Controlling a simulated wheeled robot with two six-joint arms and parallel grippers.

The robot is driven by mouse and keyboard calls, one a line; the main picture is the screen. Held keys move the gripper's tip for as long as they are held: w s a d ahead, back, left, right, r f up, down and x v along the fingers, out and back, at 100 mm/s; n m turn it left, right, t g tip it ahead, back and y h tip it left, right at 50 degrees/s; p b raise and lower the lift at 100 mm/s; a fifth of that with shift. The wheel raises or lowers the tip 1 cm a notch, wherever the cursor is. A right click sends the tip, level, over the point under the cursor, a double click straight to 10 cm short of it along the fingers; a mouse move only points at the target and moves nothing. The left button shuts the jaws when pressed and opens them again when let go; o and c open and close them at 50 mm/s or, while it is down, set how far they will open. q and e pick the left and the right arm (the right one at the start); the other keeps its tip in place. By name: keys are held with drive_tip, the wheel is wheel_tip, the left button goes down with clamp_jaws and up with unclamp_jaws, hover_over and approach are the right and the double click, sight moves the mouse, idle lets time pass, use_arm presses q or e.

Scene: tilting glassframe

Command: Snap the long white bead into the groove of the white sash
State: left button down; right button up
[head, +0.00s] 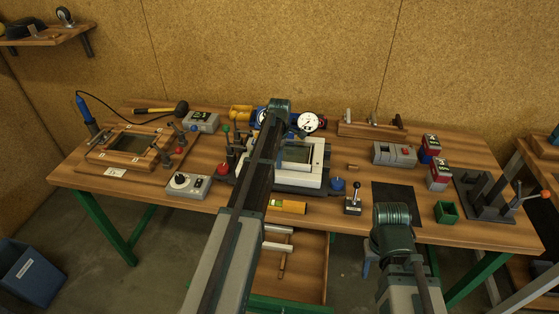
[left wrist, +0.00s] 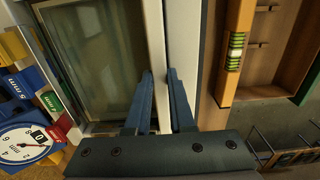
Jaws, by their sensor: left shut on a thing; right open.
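The white sash (head: 322,160) lies on a dark-based stand in the middle of the bench, around a glass pane. In the left wrist view its pane (left wrist: 100,45) is left of my fingers. My left gripper (left wrist: 160,75) is shut on a narrow white strip, apparently the long white bead (left wrist: 158,35), along the sash's front side. Whether the bead sits in the groove cannot be told. In the head view my left arm hides that gripper and part of the sash. My right arm shows at lower right; its fingers are not visible.
A yellow level (head: 288,207) lies in front of the sash. A blue knob (head: 338,184) and a small lever (head: 353,198) stand to the right. Coloured gauge blocks (left wrist: 30,80) and a dial (left wrist: 25,143) are near my left gripper. A dark mat (head: 393,190) lies further right.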

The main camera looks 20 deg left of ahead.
use_arm(q)
drive_tip(key=shift+f, duration=0.25)
drive_tip(key=shift+r, duration=0.1)
drive_tip(key=shift+r+p, duration=0.35)
drive_tip(key=shift+r, duration=0.1)
drive_tip(key=c, duration=0.7)
unclamp_jaws()
wheel_tip(320, 180, up, 14)
drive_tip(key=p, duration=1.3)
drive_tip(key=shift+f+p, duration=0.15)
drive_tip(key=shift+p, duration=0.2)
